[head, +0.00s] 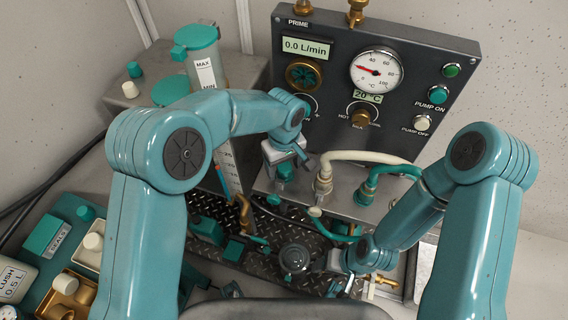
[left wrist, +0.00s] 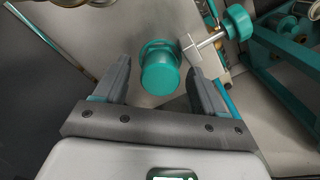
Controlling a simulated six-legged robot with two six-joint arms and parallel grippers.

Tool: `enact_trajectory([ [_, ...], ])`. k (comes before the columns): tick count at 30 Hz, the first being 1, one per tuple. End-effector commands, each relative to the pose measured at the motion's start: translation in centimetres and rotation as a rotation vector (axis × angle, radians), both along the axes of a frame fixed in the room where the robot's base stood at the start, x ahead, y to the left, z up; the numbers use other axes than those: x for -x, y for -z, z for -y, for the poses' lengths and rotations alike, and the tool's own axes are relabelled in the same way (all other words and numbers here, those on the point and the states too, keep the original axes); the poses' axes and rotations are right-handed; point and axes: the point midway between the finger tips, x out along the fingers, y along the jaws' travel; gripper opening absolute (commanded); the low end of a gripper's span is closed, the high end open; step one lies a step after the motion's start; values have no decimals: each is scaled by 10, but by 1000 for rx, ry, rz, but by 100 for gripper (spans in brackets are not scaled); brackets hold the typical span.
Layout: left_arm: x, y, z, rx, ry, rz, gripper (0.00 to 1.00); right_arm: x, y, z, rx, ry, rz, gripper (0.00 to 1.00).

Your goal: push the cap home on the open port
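A teal cap (head: 285,172) sits at the left end of the grey metal box's top (head: 268,188), below my left gripper (head: 287,163). In the left wrist view the cap (left wrist: 160,75) is a short round cylinder with a wider teal ring behind it. My left gripper (left wrist: 160,85) is open, one finger on each side of the cap with a gap at both. I cannot tell how far the cap is seated, and the port under it is hidden. My right gripper (head: 338,262) is low, near a brass fitting (head: 385,280); its fingers are not clear.
A cream hose (head: 365,157) and a teal hose (head: 395,170) join the box right of the cap. The dark control panel (head: 375,75) stands behind. A teal-knobbed metal stem (left wrist: 238,22) is close to the cap. Small trays (head: 70,290) are at left.

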Motion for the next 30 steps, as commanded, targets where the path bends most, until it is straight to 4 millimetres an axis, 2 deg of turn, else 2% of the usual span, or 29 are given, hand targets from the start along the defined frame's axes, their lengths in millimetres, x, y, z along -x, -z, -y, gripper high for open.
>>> enact_trajectory([
  [5, 0, -1, 0, 0, 0, 0, 70, 0, 0, 0, 0, 0, 0, 60],
  [8, 0, -10, 0, 1, 0, 3, 70, 0, -2, 0, 0, 0, 0, 60],
  [11, -1, -28, 1, 2, -1, 3, 70, 0, -7, 0, 0, 0, 0, 60],
  [21, 0, -118, 0, 2, -1, 4, 70, 0, -25, 0, 0, 0, 0, 60],
  [25, 0, -143, 0, 3, 0, 4, 70, 0, -30, 0, 0, 0, 0, 60],
  [30, 0, -160, 0, 1, 0, 0, 70, 0, -33, 0, 0, 0, 0, 60],
])
